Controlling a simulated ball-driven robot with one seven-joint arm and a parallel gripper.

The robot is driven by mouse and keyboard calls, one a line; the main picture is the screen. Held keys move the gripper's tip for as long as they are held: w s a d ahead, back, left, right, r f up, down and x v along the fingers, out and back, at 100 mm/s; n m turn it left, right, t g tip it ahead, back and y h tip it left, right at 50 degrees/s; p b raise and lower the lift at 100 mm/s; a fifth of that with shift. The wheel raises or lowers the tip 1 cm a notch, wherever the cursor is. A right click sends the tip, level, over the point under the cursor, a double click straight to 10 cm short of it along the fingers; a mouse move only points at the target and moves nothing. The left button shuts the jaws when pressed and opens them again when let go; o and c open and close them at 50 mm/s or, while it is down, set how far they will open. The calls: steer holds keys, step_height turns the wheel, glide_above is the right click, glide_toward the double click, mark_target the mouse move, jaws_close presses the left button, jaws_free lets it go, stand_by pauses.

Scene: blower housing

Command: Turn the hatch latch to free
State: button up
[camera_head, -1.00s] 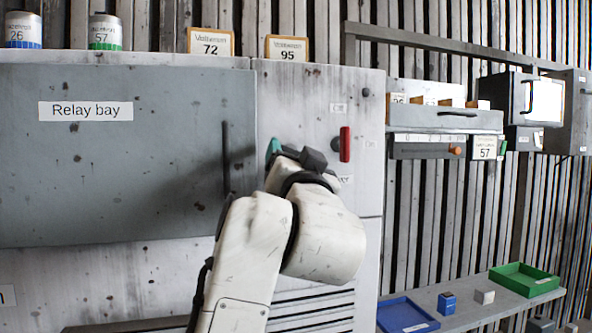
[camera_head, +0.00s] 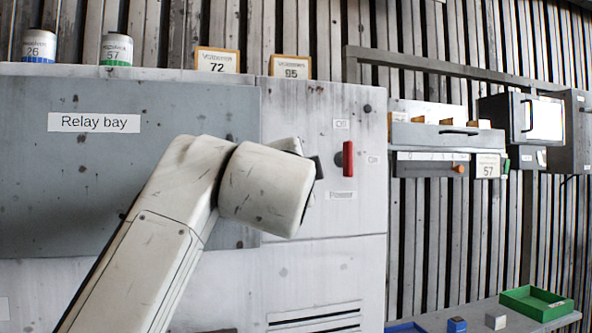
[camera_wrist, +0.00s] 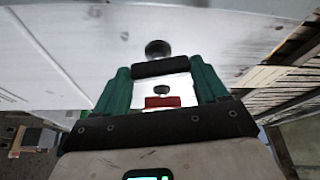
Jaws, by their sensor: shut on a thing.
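My gripper (camera_wrist: 160,75) shows in the wrist view with its two green fingers on either side of a short black bar (camera_wrist: 160,68), shut on it. I cannot tell for sure that this bar is the hatch latch. A round dark knob (camera_wrist: 158,48) is just beyond it. A red piece (camera_wrist: 162,101) shows between the fingers, nearer the palm. In the head view my wrist hides the gripper and what it holds. The grey Relay bay hatch (camera_head: 60,180) looks closed, and my arm covers its handle.
A red power switch handle (camera_head: 348,158) stands upright just right of my wrist, with small labels around it. Tins (camera_head: 117,50) and number cards (camera_head: 217,61) stand on the cabinet top. A green tray (camera_head: 537,302) sits on the shelf at lower right.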

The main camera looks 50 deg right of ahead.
steer(key=shift+m+g+y+p, duration=0.3)
steer(key=shift+m+g+y, duration=0.1)
steer(key=shift+m, duration=0.9)
steer(key=o, duration=1.1)
steer(key=shift+c, duration=0.2)
steer(key=b+v, duration=0.3)
steer(key=v, duration=0.7)
steer(key=shift+s+a+r, duration=0.2)
steer(key=shift+s+a, duration=0.05)
steer(key=shift+a, duration=0.05)
